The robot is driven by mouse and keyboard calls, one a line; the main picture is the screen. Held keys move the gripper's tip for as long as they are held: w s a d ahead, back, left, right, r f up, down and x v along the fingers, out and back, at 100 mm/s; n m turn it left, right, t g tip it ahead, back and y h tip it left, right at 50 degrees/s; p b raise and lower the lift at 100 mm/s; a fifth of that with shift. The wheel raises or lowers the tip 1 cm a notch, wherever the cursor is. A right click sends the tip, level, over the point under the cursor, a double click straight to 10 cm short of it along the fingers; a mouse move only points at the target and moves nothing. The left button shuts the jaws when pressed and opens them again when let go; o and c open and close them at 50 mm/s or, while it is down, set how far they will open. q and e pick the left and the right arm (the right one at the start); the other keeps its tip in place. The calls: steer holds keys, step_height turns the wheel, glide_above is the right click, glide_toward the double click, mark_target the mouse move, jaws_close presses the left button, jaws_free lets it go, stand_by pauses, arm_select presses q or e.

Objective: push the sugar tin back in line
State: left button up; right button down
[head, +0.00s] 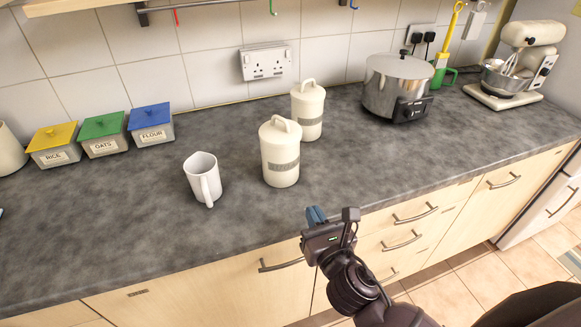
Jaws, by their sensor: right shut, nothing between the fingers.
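Two cream lidded tins with grey label bands stand upright on the dark counter. The nearer tin (280,160) is forward of the farther tin (308,114), which is behind it to the right. The labels are too small to read, so I cannot tell which tin is the sugar. My right gripper (332,215) is shut and empty by the counter's front edge, to the right of and nearer than the front tin, touching neither tin. My left gripper is not in view.
A white jug (203,179) stands left of the nearer tin. Rice (55,145), oats (103,135) and flour (151,124) boxes stand at the back left. A steel cooker (396,86) and a mixer (516,65) are at the right.

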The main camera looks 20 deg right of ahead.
mark_target(287, 164)
steer(key=shift+n, duration=0.4)
steer(key=w, duration=1.3)
steer(key=shift+w+a+r+p, duration=0.25)
steer(key=shift+w+a+p, duration=0.05)
steer(key=shift+w+a, duration=0.05)
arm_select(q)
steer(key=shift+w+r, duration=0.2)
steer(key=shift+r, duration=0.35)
arm_select(e)
steer(key=shift+w, duration=0.25)
steer(key=w+b, duration=0.1)
steer(key=w, duration=0.9)
steer(key=shift+w+a, duration=0.1)
steer(key=shift+a, duration=0.1)
steer(key=w+b, duration=0.1)
steer(key=w, duration=0.3)
steer(key=w+b, duration=0.1)
steer(key=w, duration=0.3)
steer(key=shift+w+a+f+b, duration=0.15)
steer(key=shift+w+f+b, duration=0.05)
steer(key=shift+w+b, duration=0.2)
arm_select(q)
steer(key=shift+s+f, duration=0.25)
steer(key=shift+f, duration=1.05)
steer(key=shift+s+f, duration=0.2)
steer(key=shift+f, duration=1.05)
arm_select(e)
steer(key=shift+w+r, duration=0.2)
steer(key=shift+w, duration=0.45)
